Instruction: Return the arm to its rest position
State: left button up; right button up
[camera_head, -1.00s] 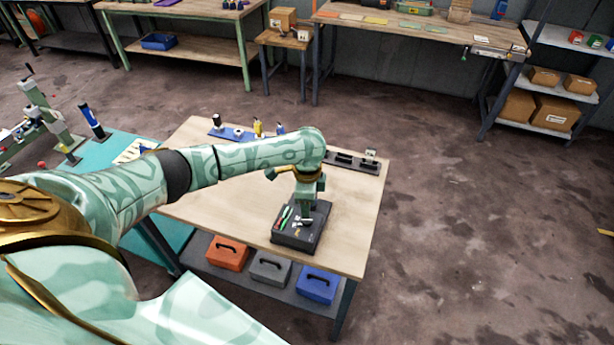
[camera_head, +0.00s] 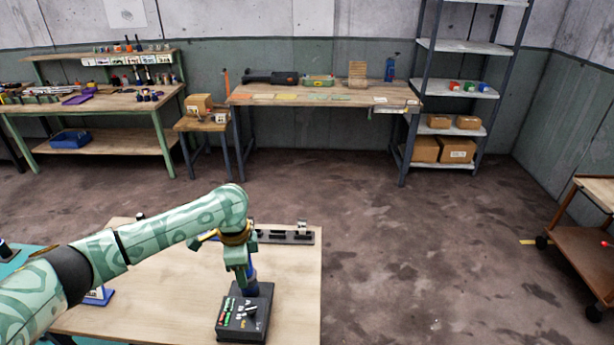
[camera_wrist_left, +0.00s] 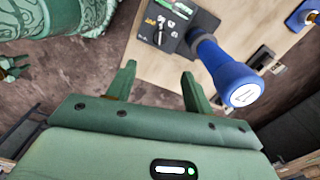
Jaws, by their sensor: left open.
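My left arm reaches in from the left in the head view. Its gripper (camera_head: 243,278) points down just above the far part of a black box (camera_head: 229,325) on the wooden table (camera_head: 160,310). In the left wrist view the fingers (camera_wrist_left: 158,85) are spread wide with nothing between them. A blue-handled tool (camera_wrist_left: 228,72) stands on the black box (camera_wrist_left: 155,33), beside the right finger and outside the gap. Its blue part (camera_head: 251,290) shows partly behind the gripper in the head view. My right gripper is not in view.
A dark rack (camera_head: 290,237) lies at the table's far edge. A teal surface (camera_head: 18,285) is at the left. A long workbench (camera_head: 320,96), a shelf unit (camera_head: 455,88) and a cart (camera_head: 585,235) stand further off. The floor right of the table is clear.

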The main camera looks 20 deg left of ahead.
pick_arm(q)
jog(key=s+d+f+m+t+h, duration=0.1)
jog(key=s+d+f+t, duration=0.1)
jog(key=s+d, duration=0.35)
jog(key=s+d+f+t+h, duration=0.1)
jog(key=s+d+f+t, duration=0.1)
jog(key=d, duration=0.6)
jog(key=s+a+r+n+t+y, duration=0.2)
jog(key=s+a+r+n+y, duration=0.1)
jog(key=s+a, duration=0.35)
jog(key=s+a+r+n+t+y, duration=0.1)
jog(key=s+a+r+n+y, duration=0.25)
jog(key=s+a, duration=0.3)
jog(key=s+d+f+g+h+b, duration=0.15)
jog(key=f+b, duration=0.35)
jog(key=f, duration=1.3)
jog(key=s+d+f+g+h+b, duration=0.15)
jog(key=f+b, duration=0.25)
jog(key=f, duration=1.3)
jog(key=s+f+n+g+h+b, duration=0.1)
jog(key=s+f+n+g+b, duration=0.2)
jog(key=s+f+b, duration=0.5)
jog(key=s+f, duration=1.3)
jog(key=f, duration=0.4)
jog(key=shift+s+d+n+b, duration=0.15)
jog(key=shift+d+n+b, duration=0.05)
jog(key=shift+n+b, duration=0.15)
